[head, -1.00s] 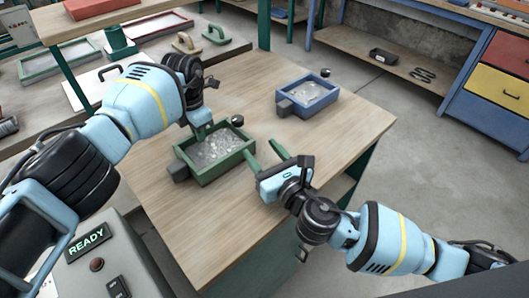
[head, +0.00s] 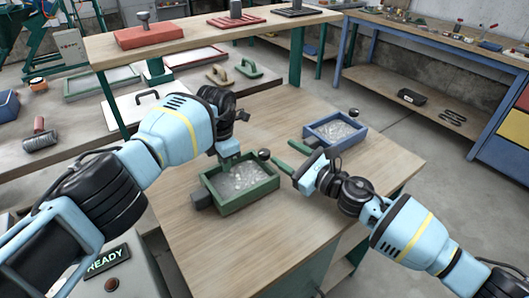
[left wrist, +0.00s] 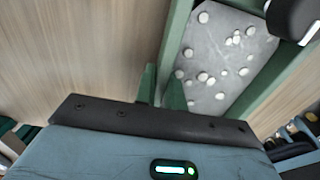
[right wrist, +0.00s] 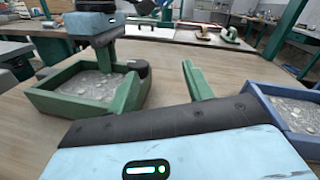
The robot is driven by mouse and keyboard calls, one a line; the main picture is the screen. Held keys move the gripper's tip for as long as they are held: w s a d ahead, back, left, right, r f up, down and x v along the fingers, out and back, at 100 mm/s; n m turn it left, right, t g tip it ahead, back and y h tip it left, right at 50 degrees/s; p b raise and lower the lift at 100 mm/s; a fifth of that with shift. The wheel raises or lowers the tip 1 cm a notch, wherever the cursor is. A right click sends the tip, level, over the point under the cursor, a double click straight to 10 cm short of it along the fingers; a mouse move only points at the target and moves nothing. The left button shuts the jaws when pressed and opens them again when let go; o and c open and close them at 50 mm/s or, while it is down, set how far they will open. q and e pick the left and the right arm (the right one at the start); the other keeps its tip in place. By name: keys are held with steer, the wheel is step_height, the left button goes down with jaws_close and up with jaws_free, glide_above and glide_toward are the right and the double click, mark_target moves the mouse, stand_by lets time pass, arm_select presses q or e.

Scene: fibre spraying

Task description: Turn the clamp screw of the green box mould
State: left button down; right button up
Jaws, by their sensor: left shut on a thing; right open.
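The green box mould (head: 240,206) stands on the wooden table with grey, white-flecked fill inside. Its clamp screw has a dark round knob (head: 264,154) at the mould's back right corner; it also shows in the right wrist view (right wrist: 138,68). My left gripper (head: 230,161) is shut on the mould's back wall; its fingers show in the left wrist view (left wrist: 162,88). My right gripper (head: 287,156) is open, with its green fingers just right of the knob, apparently apart from it. In the right wrist view, its left finger overlaps the mould's edge.
A blue box mould (head: 337,147) with its own dark knob (head: 354,112) stands close behind and right of my right gripper. A raised wooden shelf (head: 200,41) runs along the back. The table's front (head: 255,250) is clear.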

mark_target(264, 151)
steer(key=w+n+g, duration=0.1)
steer(key=w+d+g+y, duration=0.1)
steer(key=shift+w+d+n+g+y, duration=0.25)
steer(key=shift+w+n+g+y, duration=0.05)
steer(key=shift+n, duration=0.1)
steer(key=shift+w+d+g+y, duration=0.2)
steer(key=shift+g+y, duration=0.1)
steer(key=shift+g, duration=0.1)
steer(key=shift+d+f+n+g+y, duration=0.15)
steer(key=shift+d+n+g+y, duration=0.35)
steer(key=shift+g, duration=0.5)
steer(key=d+g, duration=0.1)
steer(key=s+n+g+y, duration=0.1)
steer(key=g, duration=0.1)
steer(key=shift+d+f, duration=0.1)
steer(key=shift+d, duration=0.25)
steer(key=shift+s+d+n+g+y, duration=0.25)
steer(key=shift+s+g, duration=0.2)
steer(key=shift+g, duration=0.15)
steer(key=shift+s+d+n+g+y, duration=0.15)
steer(key=shift+s+d+g+y, duration=0.1)
steer(key=shift+s+g, duration=0.25)
steer(key=shift+w, duration=0.1)
steer(key=shift+a, duration=0.1)
steer(key=a, duration=0.4)
steer(key=w+a, duration=0.1)
steer(key=a, duration=0.6)
steer(key=shift+w+a, duration=0.25)
steer(key=shift+a, duration=0.1)
